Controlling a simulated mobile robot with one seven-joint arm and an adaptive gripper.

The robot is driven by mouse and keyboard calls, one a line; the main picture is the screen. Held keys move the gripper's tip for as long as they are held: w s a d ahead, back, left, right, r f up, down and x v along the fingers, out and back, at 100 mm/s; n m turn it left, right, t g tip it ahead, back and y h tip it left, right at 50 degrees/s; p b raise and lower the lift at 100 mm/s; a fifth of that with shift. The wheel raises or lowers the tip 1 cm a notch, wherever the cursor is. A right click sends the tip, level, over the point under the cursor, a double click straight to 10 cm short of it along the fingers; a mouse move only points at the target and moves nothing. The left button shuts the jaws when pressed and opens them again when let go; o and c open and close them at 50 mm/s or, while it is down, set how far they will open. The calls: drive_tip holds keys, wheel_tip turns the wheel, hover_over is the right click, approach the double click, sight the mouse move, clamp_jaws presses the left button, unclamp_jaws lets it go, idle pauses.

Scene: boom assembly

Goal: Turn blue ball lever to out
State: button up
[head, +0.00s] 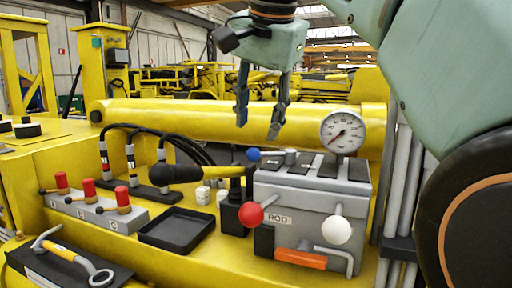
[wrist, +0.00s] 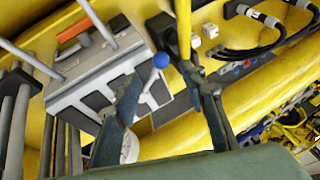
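The blue ball (head: 253,154) tops a lever at the back left corner of the grey control box (head: 285,222) marked ROD. Its stem is mostly hidden in the head view. In the wrist view the blue ball (wrist: 161,60) shows between and just beyond the fingertips. My gripper (head: 257,128) is open and empty, pointing down above the ball, with a gap below the fingertips. Its two spread fingers also show in the wrist view (wrist: 162,76). No contact with the ball is visible.
A red ball lever (head: 250,214), a white ball lever (head: 337,230) and an orange handle (head: 300,259) are on the box front. A pressure gauge (head: 342,132) stands at its back right. A black-gripped lever (head: 177,173) and a black tray (head: 177,229) lie left.

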sight(254, 150)
drive_tip(key=x, duration=0.7)
drive_tip(key=shift+w, duration=0.1)
clamp_jaws()
